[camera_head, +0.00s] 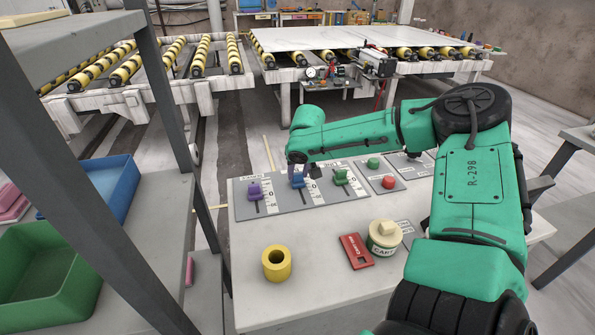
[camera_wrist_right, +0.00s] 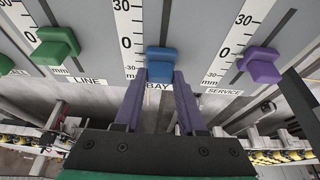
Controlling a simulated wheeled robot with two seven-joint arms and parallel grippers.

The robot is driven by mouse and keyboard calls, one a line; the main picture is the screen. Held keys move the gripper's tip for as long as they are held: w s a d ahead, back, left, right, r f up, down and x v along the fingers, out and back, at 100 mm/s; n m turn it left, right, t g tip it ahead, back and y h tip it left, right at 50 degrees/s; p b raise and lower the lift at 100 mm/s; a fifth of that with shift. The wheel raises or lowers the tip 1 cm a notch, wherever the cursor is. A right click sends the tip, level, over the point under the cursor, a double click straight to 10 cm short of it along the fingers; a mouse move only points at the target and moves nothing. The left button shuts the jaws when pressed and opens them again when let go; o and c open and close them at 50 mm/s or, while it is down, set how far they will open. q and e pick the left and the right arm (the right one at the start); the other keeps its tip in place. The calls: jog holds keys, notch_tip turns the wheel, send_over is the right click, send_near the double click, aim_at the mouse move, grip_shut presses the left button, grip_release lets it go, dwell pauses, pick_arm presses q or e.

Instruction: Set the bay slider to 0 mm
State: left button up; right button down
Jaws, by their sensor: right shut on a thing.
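The bay slider is a blue knob (camera_wrist_right: 160,62) on a slotted panel, above the BAY label in the right wrist view. In the head view the blue knob (camera_head: 298,180) stands between a purple and a green knob, partly hidden by my right gripper. My right gripper (camera_wrist_right: 160,82) is shut on the blue knob, one purple-grey finger at each side. The bay scale (camera_wrist_right: 130,40) with 30, 0 and -30 marks runs beside it. My left gripper is not in view.
A purple service knob (camera_wrist_right: 260,64) and a green line knob (camera_wrist_right: 54,46) flank it. Green (camera_head: 375,162) and red (camera_head: 388,182) buttons sit right of the sliders.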

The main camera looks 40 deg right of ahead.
jog(key=shift+s+a, duration=0.4)
jog(key=shift+s, duration=0.4)
jog(key=shift+c, duration=2.4)
grip_release()
jog(key=shift+r, duration=0.1)
jog(key=shift+s+a+r, duration=0.1)
jog(key=shift+s+r, duration=0.05)
jog(key=shift+r, duration=0.35)
jog(key=v, duration=1.3)
jog(key=shift+s+r+p, duration=0.15)
jog(key=shift+s+p, duration=0.1)
jog(key=shift+p, duration=0.1)
jog(key=shift+a, duration=0.1)
